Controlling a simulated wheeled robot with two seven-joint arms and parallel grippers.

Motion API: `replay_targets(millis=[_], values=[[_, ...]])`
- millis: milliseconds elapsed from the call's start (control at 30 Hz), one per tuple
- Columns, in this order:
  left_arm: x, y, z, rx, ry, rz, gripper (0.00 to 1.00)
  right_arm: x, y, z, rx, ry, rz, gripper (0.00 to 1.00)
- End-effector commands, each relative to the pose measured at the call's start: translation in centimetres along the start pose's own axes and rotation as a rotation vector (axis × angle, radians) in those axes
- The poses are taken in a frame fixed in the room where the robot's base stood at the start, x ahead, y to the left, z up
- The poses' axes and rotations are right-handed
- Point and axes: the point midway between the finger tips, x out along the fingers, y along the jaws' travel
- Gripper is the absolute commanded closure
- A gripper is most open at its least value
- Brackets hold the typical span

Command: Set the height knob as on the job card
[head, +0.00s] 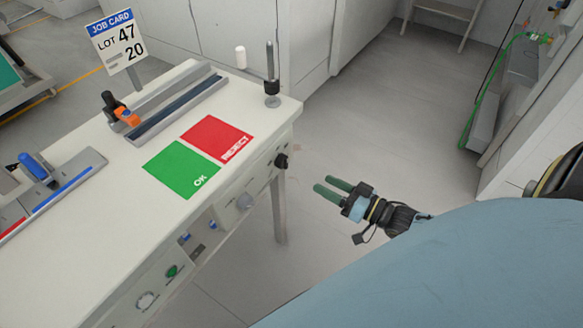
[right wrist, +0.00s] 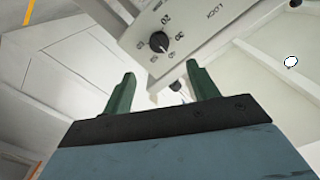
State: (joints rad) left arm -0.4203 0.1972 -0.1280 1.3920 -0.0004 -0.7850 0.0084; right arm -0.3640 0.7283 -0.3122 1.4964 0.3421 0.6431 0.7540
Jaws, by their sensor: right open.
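The job card (head: 119,42) stands on a post at the back of the bench and reads LOT 47 and 20. A black knob (head: 281,160) sits on the bench's right end. In the right wrist view a black knob (right wrist: 158,42) sits on a pale plate with a number scale, 20 and 30 among the marks, and the word LOCK. Its pointer setting is too small to read surely. My right gripper (head: 325,184) is open and empty, right of the knob and apart from it. Its green fingers (right wrist: 161,74) show below the dial. My left gripper is not in view.
The white bench (head: 110,180) carries a green OK pad (head: 180,168), a red REJECT pad (head: 212,135), metal rails and an upright post (head: 270,62). The floor right of the bench is clear.

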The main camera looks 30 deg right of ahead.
Motion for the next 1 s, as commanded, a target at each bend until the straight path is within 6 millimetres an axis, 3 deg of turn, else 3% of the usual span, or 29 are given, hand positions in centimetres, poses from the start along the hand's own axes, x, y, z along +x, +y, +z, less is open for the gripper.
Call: replay_targets(millis=[300,500,700,1000], values=[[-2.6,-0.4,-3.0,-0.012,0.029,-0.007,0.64,6.8,0.1,0.1,-0.004,0.003,0.000,0.41],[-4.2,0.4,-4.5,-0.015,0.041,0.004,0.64,10.1,0.2,0.2,-0.004,0.000,0.002,0.41],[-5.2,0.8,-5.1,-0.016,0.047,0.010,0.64,11.6,0.1,0.1,-0.003,-0.001,0.003,0.41],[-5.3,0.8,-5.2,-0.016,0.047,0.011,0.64,11.7,0.1,0.1,-0.003,-0.002,0.004,0.41]])
